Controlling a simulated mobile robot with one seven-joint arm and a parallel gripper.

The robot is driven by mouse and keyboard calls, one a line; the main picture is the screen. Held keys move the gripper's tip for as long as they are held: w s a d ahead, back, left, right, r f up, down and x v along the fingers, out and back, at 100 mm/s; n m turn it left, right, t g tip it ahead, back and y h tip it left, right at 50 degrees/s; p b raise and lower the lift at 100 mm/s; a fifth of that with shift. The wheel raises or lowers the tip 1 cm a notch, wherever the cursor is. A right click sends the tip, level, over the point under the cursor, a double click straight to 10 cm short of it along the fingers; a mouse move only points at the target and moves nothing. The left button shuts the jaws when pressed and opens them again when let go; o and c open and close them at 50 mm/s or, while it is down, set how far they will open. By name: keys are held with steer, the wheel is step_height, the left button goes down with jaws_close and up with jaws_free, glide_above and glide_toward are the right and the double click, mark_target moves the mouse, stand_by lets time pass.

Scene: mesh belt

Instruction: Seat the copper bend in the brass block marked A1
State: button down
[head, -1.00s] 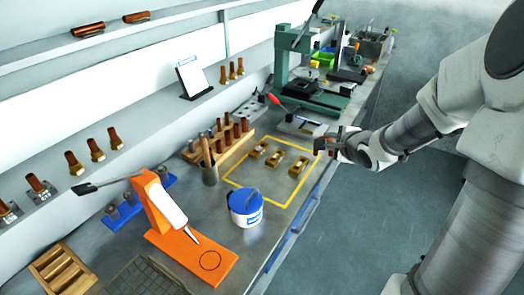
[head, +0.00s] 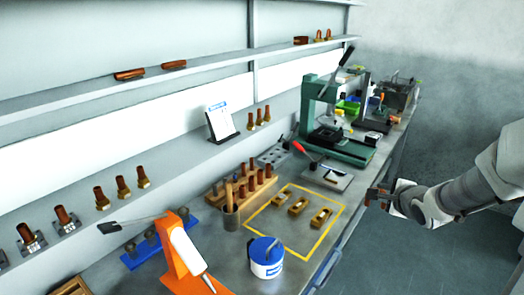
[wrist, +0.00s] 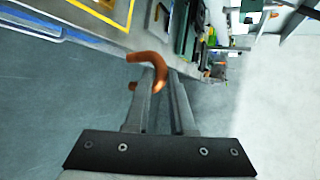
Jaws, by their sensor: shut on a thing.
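My gripper (head: 380,195) is out past the bench's front edge, to the right of the yellow outlined area. In the wrist view my gripper (wrist: 163,85) is shut on the copper bend (wrist: 150,59), a hooked copper tube whose curve sticks out beyond the fingertips. Three brass blocks stand in a row inside the yellow outline: a left one (head: 281,199), a middle one (head: 298,206) and a right one (head: 320,217). Their marks are too small to read, so I cannot tell which is A1. The bend is clear of all the blocks.
A wooden rack (head: 242,190) of copper tubes stands behind the blocks. A blue-and-white tub (head: 266,258) is in front of them, near an orange stand (head: 183,258). A green press (head: 325,125) and a plate with a red-handled tool (head: 326,174) stand farther along. The floor beside the bench is clear.

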steer(key=a+f+n+y, duration=0.1)
steer(key=a+n+y, duration=0.3)
steer(key=a, duration=1.9)
steer(key=shift+s+f+n+g+y, duration=0.15)
steer(key=shift+s+n+g+y, duration=0.15)
steer(key=shift+n+y, duration=0.15)
steer(key=shift+w+d, duration=0.1)
steer(key=shift+w, duration=0.05)
